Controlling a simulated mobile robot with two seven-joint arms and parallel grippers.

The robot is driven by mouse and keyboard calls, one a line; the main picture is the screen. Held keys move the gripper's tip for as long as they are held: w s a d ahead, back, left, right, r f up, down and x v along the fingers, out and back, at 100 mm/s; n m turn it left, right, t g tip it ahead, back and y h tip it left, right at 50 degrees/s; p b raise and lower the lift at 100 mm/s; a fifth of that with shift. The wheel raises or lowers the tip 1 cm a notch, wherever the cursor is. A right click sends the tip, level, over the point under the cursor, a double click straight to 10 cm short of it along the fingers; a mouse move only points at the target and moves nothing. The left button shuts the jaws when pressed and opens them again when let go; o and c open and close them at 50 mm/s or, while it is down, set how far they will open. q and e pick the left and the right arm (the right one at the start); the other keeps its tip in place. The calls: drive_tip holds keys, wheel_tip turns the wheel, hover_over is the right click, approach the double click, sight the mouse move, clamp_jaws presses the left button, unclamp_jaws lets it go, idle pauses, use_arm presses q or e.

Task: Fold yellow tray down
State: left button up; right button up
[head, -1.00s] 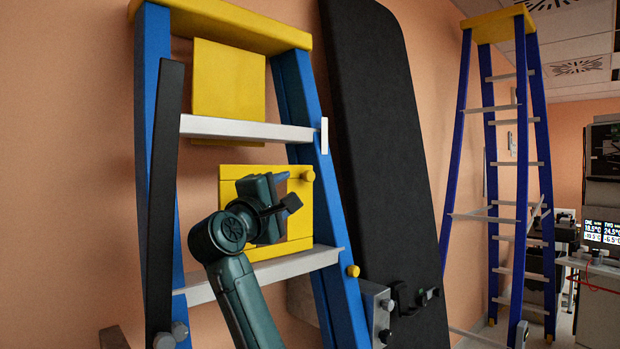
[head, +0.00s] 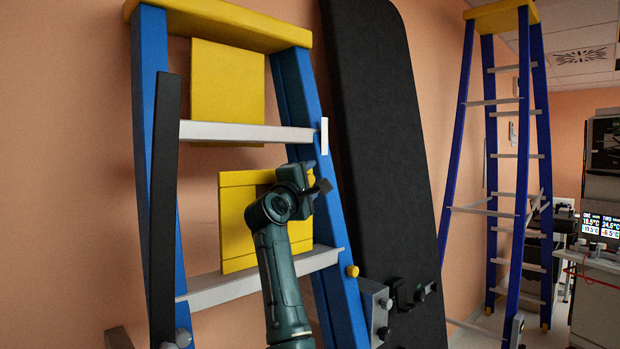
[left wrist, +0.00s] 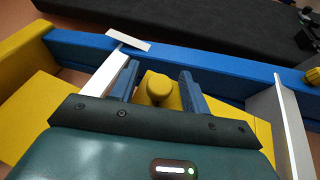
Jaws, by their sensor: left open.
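The yellow tray (head: 236,218) stands folded upright between the ladder's blue rails, below the upper white rung. My left gripper (head: 314,184) is at its upper right corner and hides its knob in the head view. In the left wrist view the round yellow knob (left wrist: 157,90) lies between the two blue-grey fingers of the left gripper, with a gap on each side. The gripper is open. Whether the fingers reach past the knob cannot be told. My right gripper is not in view.
The blue stepladder (head: 297,98) leans by the orange wall, with a plain yellow panel (head: 226,85) above. A tall black board (head: 385,130) stands close on the right. A second ladder (head: 528,130) stands farther right. A dark bar (head: 165,200) runs along the left rail.

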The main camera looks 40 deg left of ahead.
use_arm(q)
clamp_jaws()
idle(0.4)
